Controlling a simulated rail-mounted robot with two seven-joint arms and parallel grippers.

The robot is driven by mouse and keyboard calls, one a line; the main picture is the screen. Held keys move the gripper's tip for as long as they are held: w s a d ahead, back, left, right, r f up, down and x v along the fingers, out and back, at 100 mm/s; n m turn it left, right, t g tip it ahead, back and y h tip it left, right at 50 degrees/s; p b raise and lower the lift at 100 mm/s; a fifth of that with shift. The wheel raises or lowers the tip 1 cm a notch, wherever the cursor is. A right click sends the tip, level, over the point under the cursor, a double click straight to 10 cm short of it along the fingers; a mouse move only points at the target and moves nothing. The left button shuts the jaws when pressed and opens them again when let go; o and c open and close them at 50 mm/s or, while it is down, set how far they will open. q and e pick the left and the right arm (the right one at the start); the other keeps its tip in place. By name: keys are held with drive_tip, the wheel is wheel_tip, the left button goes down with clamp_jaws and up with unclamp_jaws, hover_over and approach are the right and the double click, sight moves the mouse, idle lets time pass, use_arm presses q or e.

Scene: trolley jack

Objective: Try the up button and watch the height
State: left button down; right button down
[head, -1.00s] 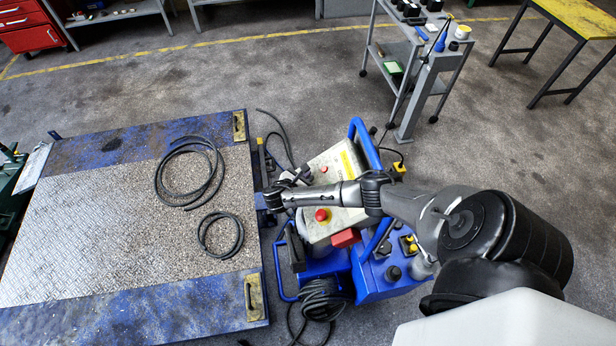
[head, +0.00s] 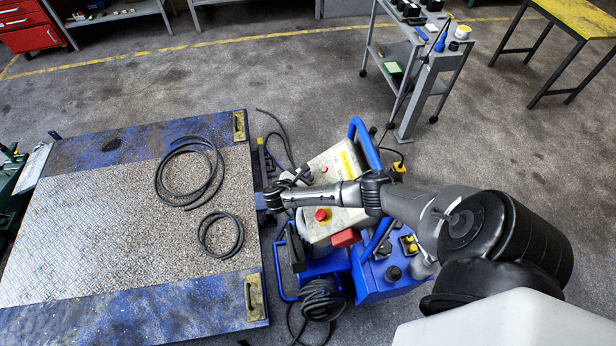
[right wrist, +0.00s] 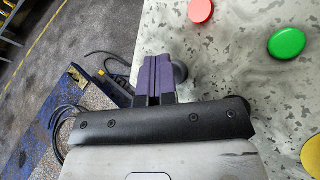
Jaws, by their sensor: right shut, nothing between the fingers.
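The control box (head: 345,222) stands beside the lift platform, with a red button (head: 321,214) on its pale top. In the right wrist view its speckled panel (right wrist: 232,100) carries a red button (right wrist: 200,10), a green button (right wrist: 287,42) and a yellow button (right wrist: 312,152) at the edge. No up marking or height readout is legible. My right gripper (head: 303,175) is over the box's left side, and my arm hides part of the panel. In the right wrist view its purple fingers (right wrist: 157,78) are shut and empty, left of the buttons. My left gripper is out of view.
The lift platform (head: 95,220) has a metal deck and blue edges, with black hoses (head: 190,175) lying on it. A blue cart frame (head: 385,280) and coiled cable (head: 318,300) are near the box. A grey trolley (head: 405,60) stands behind.

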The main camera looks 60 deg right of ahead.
idle(0.8)
drive_tip(key=shift+r, duration=0.15)
drive_tip(key=shift+w+a+r+p, duration=0.3)
drive_tip(key=shift+r+p, duration=0.2)
drive_tip(key=shift+p, duration=0.2)
drive_tip(key=shift+w, duration=0.1)
drive_tip(key=shift+r, duration=0.1)
drive_tip(key=r+p, duration=0.1)
drive_tip(key=w+a+r+p, duration=0.2)
drive_tip(key=shift+w+r, duration=0.25)
drive_tip(key=shift+r, duration=0.15)
